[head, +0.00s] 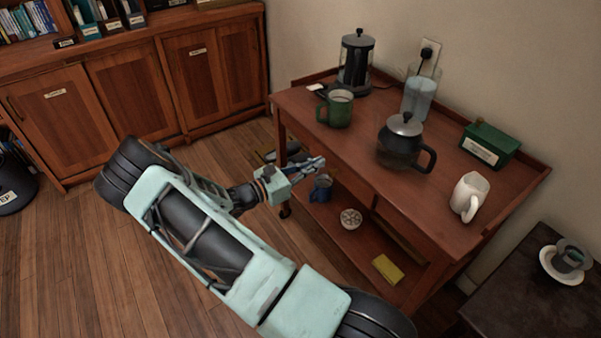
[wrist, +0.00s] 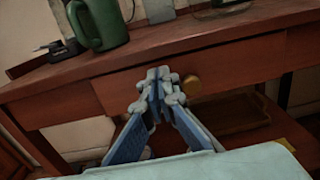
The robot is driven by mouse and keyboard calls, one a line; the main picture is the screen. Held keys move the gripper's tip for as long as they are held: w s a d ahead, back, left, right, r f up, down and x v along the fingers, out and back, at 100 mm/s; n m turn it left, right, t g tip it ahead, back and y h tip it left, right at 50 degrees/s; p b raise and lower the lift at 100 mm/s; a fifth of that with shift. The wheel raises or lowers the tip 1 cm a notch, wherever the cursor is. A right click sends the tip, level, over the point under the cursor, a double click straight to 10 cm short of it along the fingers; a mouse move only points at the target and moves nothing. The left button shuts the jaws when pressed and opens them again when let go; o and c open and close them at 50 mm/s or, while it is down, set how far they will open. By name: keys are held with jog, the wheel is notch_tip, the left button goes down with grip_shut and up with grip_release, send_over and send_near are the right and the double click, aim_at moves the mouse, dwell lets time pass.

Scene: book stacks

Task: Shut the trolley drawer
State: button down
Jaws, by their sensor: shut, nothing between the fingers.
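The wooden trolley (head: 360,158) stands against the wall at the right of the head view. In the wrist view its drawer front (wrist: 235,80) lies under the tabletop edge, with a round brass knob (wrist: 192,86). The front looks nearly in line with the frame beside it; I cannot tell whether a small gap is left. My gripper (head: 319,163) is shut and empty at the trolley's front side. In the wrist view the closed fingertips (wrist: 158,76) are in front of the drawer front, just left of the knob. They hide part of it; contact is unclear.
On the trolley top stand a green mug (head: 339,108), a coffee pot (head: 402,143), a green box (head: 490,145) and a white jug (head: 469,194). The lower shelf holds a blue mug (head: 321,188) and a bowl (head: 351,218).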

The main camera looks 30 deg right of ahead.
jog(key=shift+w+d, duration=0.1)
jog(key=shift+d, duration=1.05)
